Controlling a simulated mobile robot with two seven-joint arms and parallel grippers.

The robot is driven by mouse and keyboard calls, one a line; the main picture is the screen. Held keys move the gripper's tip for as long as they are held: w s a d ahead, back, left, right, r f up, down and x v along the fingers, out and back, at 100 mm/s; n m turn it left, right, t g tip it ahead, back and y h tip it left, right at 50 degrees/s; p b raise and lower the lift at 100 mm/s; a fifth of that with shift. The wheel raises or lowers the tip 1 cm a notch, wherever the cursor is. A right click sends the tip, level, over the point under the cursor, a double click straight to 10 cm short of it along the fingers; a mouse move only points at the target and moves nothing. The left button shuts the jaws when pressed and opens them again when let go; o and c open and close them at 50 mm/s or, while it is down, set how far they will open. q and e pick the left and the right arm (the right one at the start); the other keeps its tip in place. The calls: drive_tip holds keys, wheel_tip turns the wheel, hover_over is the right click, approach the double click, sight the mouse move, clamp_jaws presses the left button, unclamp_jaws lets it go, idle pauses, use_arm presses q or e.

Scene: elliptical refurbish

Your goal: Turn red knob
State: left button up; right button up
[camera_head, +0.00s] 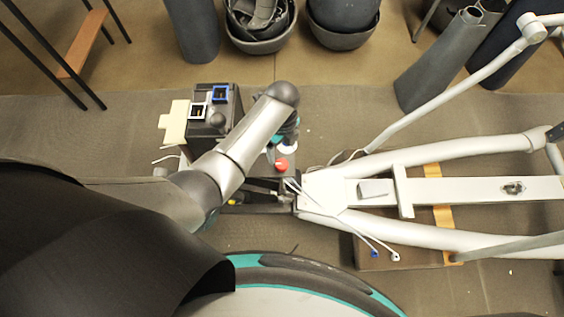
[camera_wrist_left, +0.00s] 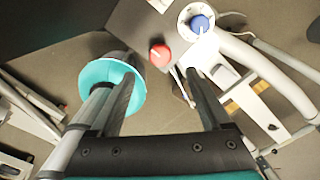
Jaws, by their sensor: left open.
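The red knob (camera_head: 281,164) sits on a dark panel just right of my left forearm in the head view. In the left wrist view the red knob (camera_wrist_left: 159,54) is on a grey panel, beyond the fingertips and roughly between their lines. My left gripper (camera_wrist_left: 160,75) is open, with nothing between its fingers. No contact with the knob shows. In the head view my arm mostly hides this gripper. My right gripper is not in view.
A blue knob (camera_wrist_left: 200,23) on a white dial is right of the red one. A dark box with blue and white square sockets (camera_head: 220,94) stands behind my arm. The pale elliptical machine frame (camera_head: 325,188) extends to the right. Dark bins (camera_head: 342,22) stand at the back.

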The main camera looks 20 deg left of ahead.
sight(282, 164)
use_arm(q)
wheel_tip(282, 164, down, 8)
drive_tip(key=b, duration=0.3)
drive_tip(key=shift+f+b, duration=0.15)
drive_tip(key=shift+b, duration=0.2)
drive_tip(key=shift+c, duration=0.3)
clamp_jaws()
